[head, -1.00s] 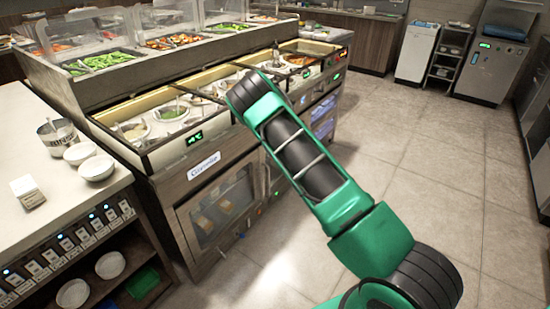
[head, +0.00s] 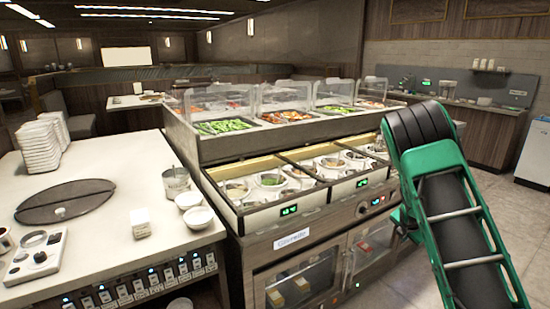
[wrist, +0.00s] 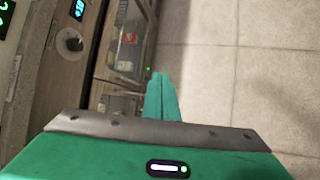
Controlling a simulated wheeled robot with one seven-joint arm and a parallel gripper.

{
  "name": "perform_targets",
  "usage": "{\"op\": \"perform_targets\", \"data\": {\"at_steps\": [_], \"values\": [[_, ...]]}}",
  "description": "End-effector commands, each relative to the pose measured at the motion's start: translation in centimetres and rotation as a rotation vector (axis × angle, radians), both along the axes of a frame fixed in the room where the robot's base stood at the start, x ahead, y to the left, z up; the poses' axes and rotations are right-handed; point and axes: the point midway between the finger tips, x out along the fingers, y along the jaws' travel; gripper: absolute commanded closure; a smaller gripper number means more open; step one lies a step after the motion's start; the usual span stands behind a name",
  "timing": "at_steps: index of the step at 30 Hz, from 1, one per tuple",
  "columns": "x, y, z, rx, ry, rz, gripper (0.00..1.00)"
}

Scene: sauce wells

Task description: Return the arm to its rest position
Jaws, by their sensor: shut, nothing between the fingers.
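My arm (head: 465,225) is green and black and rises in the right part of the head view, bent at a black joint near the top. My gripper (wrist: 160,78) points toward the floor side of the counter in the wrist view. Its two green fingers are together, with nothing between them. In the head view the gripper is mostly or fully hidden behind the arm. I cannot tell how far the fingertips are from the cabinet front.
The sauce-well counter (head: 262,222) stands left of my arm, with glass-doored cabinets below. A white counter (head: 95,250) holds stacked plates (head: 38,147), bowls (head: 198,218) and a metal pot (head: 175,181). Open tiled floor (wrist: 235,70) lies right of the cabinets.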

Motion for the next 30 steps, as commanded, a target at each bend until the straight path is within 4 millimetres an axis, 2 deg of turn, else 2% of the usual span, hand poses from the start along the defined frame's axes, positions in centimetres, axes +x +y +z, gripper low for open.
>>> {"op": "perform_targets", "data": {"at_steps": [1,3,13,21,30], "values": [[-1.4,-0.4,1.5,0.054,-0.011,-0.082,1.00],[-3.5,-0.9,3.2,0.130,-0.019,-0.205,1.00],[-14.4,-1.1,10.1,0.452,-0.050,-0.773,1.00],[-24.3,0.5,14.8,0.655,-0.068,-1.229,1.00],[-35.7,3.5,18.6,0.801,-0.096,-1.734,1.00]]}}
